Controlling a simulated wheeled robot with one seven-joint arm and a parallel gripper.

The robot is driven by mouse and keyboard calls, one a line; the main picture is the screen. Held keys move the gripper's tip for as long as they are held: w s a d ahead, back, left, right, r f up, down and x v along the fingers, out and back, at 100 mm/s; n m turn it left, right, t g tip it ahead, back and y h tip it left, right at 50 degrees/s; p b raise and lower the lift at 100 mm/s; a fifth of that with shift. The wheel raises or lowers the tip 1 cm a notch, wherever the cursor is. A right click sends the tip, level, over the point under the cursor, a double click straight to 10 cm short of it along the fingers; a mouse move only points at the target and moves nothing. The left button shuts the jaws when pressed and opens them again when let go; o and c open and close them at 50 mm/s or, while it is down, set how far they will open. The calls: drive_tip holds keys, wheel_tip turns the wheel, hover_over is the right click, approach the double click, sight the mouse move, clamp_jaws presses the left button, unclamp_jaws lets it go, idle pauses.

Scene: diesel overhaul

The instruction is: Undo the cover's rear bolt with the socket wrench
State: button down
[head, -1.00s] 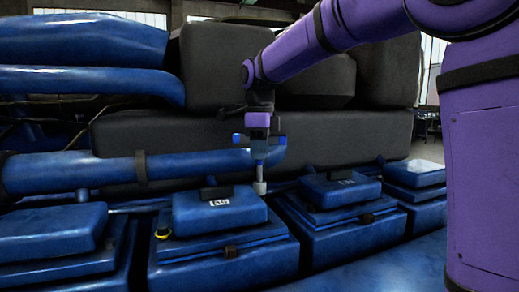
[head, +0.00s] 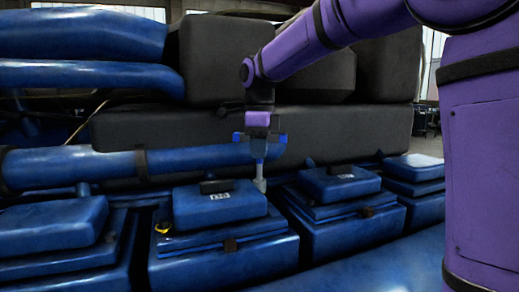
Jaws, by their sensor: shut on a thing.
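My gripper (head: 259,138) hangs from my purple arm and is shut on the upper part of the socket wrench (head: 260,176). The wrench points down, its pale socket end at the back right corner of a blue cover (head: 222,204) with a small white label. The socket end is close to that corner; I cannot tell whether it sits on a bolt. The rear bolt itself is not visible, being hidden behind the cover or under the socket.
A blue pipe (head: 90,168) runs close behind the wrench. Another blue cover (head: 338,183) stands to the right and one (head: 50,228) to the left. A large dark grey block (head: 330,135) fills the back. A yellow ring (head: 163,228) lies at the cover's left side.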

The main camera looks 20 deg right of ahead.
drive_tip(key=shift+r, duration=0.2)
drive_tip(key=shift+r, duration=1.6)
drive_tip(key=shift+r, duration=0.1)
drive_tip(key=shift+r, duration=2.85)
drive_tip(key=s, duration=0.7)
